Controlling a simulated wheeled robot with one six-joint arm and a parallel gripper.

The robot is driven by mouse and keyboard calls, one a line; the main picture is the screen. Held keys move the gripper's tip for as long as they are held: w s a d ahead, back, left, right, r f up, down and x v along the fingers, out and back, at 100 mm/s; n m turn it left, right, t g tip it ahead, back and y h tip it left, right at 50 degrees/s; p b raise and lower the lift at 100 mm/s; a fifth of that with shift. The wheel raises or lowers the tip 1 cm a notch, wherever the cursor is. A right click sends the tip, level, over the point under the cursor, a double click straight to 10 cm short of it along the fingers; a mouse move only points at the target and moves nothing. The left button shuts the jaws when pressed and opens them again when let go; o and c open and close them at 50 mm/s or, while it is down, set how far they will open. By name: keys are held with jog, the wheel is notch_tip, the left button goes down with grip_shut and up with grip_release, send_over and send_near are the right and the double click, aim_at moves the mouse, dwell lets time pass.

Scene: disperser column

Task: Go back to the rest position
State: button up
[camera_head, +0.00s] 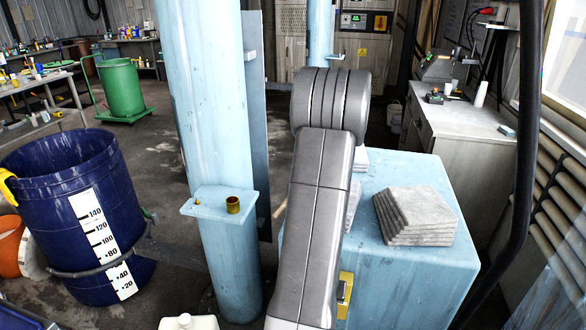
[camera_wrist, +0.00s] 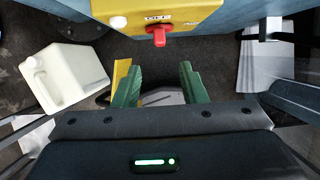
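My gripper (camera_wrist: 158,88) shows in the wrist view, its two green fingers spread apart with nothing held between them. In the head view my grey arm rises in front of the blue cabinet (camera_head: 405,275) and hides my gripper. A yellow control box (camera_wrist: 160,16) with a red knob (camera_wrist: 158,36) is just beyond the fingertips in the wrist view, apart from them. In the head view part of the yellow box (camera_head: 345,290) shows beside my arm.
A blue column (camera_head: 205,100) with a small shelf (camera_head: 210,208) holding a brass cup (camera_head: 233,205) stands left of my arm. A blue drum (camera_head: 75,220) is further left. Grey slabs (camera_head: 415,215) lie on the cabinet. A white jug (camera_wrist: 62,80) is near my gripper's left.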

jog(key=b+x, duration=0.6)
jog(key=x, duration=0.5)
jog(key=shift+f, duration=0.25)
jog(key=p+v, duration=0.9)
jog(key=v, duration=0.5)
jog(key=shift+y, duration=0.3)
jog(key=b+x, duration=0.3)
jog(key=x, duration=0.1)
jog(key=b+x, duration=0.3)
jog(key=x, duration=0.2)
jog(key=d+b+x, duration=0.1)
jog(key=b+x, duration=0.2)
jog(key=x, duration=0.2)
jog(key=shift+s+d+y+b, duration=0.15)
jog(key=shift+y+b, duration=0.15)
jog(key=shift+y, duration=0.2)
jog(key=shift+d+m+t+y, duration=0.15)
jog(key=shift+m+t+y, duration=0.3)
jog(key=shift+y, duration=0.55)
